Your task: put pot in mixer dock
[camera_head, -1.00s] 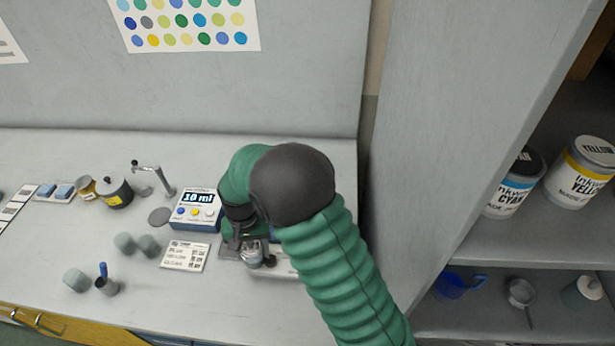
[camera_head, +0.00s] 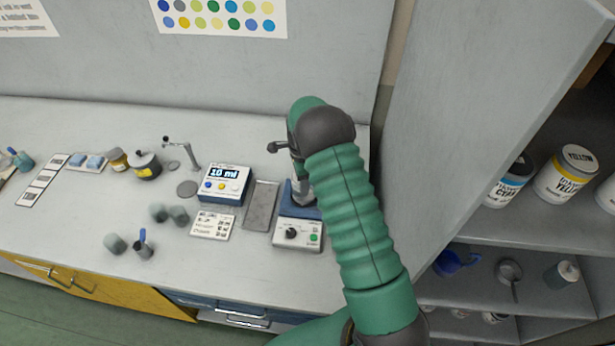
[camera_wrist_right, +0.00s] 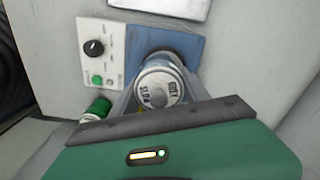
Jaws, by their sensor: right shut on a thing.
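My right gripper (camera_wrist_right: 160,88) is shut on a small round pot (camera_wrist_right: 158,84) with a pale labelled lid. The pot is over the blue plate of the mixer dock (camera_wrist_right: 188,44), near a dark round part of it. I cannot tell whether it touches the dock. In the head view the dock's white panel (camera_head: 298,234) has a black knob and a green button. My arm hides much of the blue plate, and the pot shows only in part (camera_head: 303,192). My left gripper is not in view.
Left of the dock are a grey tray (camera_head: 261,206), a dispenser reading 10 ml (camera_head: 223,185) and a printed card (camera_head: 213,224). A tall grey cabinet wall (camera_head: 440,120) stands close on the right.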

